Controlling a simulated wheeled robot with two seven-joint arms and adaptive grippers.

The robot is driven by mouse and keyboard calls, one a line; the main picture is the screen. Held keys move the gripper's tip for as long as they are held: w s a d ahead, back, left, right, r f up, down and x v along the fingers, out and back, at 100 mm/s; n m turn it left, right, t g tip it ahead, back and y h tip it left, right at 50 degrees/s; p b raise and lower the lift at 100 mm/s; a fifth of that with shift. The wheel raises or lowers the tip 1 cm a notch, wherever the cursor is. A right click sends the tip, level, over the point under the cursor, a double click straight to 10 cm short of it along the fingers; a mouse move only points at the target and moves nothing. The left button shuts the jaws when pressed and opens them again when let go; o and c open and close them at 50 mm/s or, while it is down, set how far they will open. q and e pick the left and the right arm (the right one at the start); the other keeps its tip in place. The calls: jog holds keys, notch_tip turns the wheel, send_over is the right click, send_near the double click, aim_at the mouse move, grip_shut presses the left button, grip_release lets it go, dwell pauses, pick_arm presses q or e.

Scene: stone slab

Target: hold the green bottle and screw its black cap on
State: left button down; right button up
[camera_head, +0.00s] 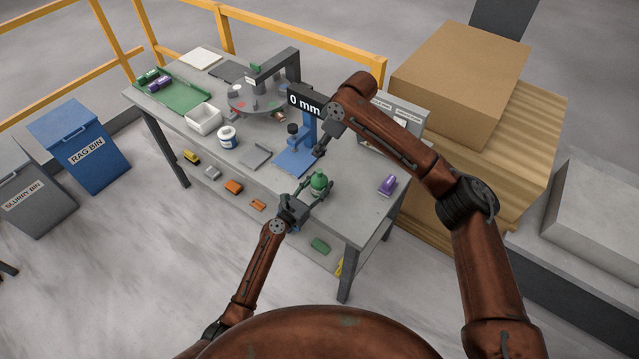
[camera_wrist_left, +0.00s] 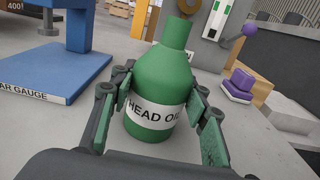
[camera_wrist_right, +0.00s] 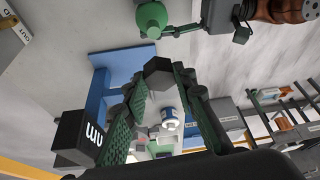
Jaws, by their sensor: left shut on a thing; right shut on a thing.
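The green bottle (camera_head: 318,184) stands upright on the grey table near its front edge, its neck bare. My left gripper (camera_head: 316,192) is shut on its body from the front; in the left wrist view the fingers flank the white label of the bottle (camera_wrist_left: 155,95). My right gripper (camera_head: 319,151) points down above and behind the bottle, apart from it. In the right wrist view its fingertips hold the dark, many-sided black cap (camera_wrist_right: 158,72). The bottle (camera_wrist_right: 151,17) shows at the top of that view. In the head view the cap is hard to make out.
A blue gauge stand (camera_head: 296,160) with a "0 mm" display (camera_head: 305,101) is close behind the bottle. A purple object (camera_head: 387,185) lies to the right. A white tub (camera_head: 227,138), white bin (camera_head: 203,119) and green tray (camera_head: 180,98) are further left.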

aim_at(319, 182)
jog(key=shift+f, duration=0.6)
jog(key=shift+f, duration=0.75)
jog(key=shift+f, duration=0.35)
jog(key=shift+f, duration=0.7)
jog(key=shift+f, duration=0.35)
jog(key=shift+f, duration=0.3)
jog(key=shift+f, duration=0.2)
jog(key=shift+f, duration=0.35)
jog(key=shift+s+f, duration=0.1)
jog(key=shift+f, duration=0.5)
